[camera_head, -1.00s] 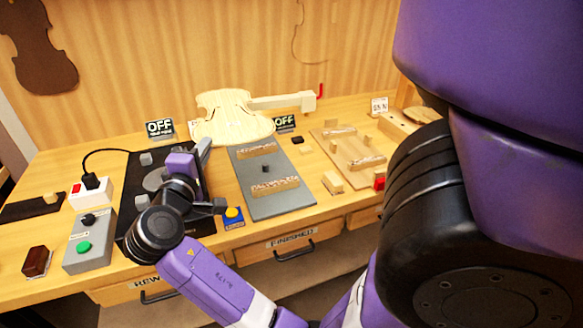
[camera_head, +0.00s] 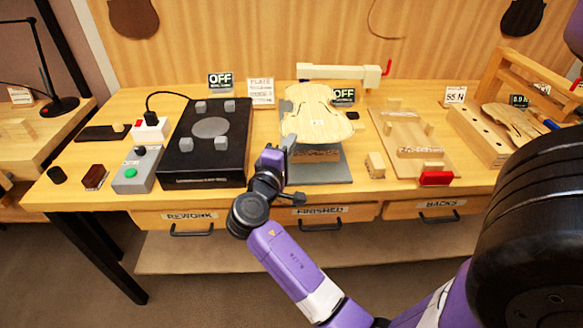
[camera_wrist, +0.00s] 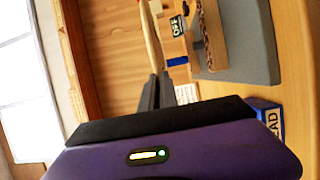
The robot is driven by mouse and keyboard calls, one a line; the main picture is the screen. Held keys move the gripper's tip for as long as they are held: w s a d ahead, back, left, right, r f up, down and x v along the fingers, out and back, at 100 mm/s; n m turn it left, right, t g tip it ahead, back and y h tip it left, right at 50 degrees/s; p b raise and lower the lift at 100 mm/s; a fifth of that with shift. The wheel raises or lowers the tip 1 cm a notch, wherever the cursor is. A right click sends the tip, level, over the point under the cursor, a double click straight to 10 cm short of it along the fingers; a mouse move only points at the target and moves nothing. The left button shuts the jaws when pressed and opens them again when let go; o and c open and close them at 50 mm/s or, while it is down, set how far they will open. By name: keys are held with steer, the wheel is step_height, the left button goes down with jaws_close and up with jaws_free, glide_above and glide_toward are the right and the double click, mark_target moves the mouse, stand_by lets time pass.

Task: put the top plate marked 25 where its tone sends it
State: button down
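The pale wooden violin top plate (camera_head: 312,108) is in my gripper (camera_head: 284,146), held by its near left edge. A small label shows on it, too small to read. In the wrist view, the plate (camera_wrist: 151,38) shows edge-on between the fingers (camera_wrist: 153,92), which are shut on it. The plate is above the grey fixture (camera_head: 322,171) with wood-topped pads, and a gap shows below it in the wrist view. The drawers are marked REWORK (camera_head: 189,217), FINISHED (camera_head: 321,211) and BACKS (camera_head: 441,204); all look shut.
Left of the plate is a black box (camera_head: 206,172) with a round disc and grey posts, beside a grey control box (camera_head: 135,175) with a green button. OFF displays (camera_head: 221,79) stand behind. A cream clamp arm (camera_head: 335,71) is behind the plate. A wooden fixture (camera_head: 415,135) stands right.

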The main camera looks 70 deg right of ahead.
mark_target(290, 177)
step_height(290, 177, down, 8)
steer(key=shift+f+b, duration=0.25)
steer(key=shift+b, duration=0.05)
steer(key=shift+f, duration=0.1)
steer(key=shift+f, duration=0.1)
steer(key=c, duration=1.6)
jaws_free()
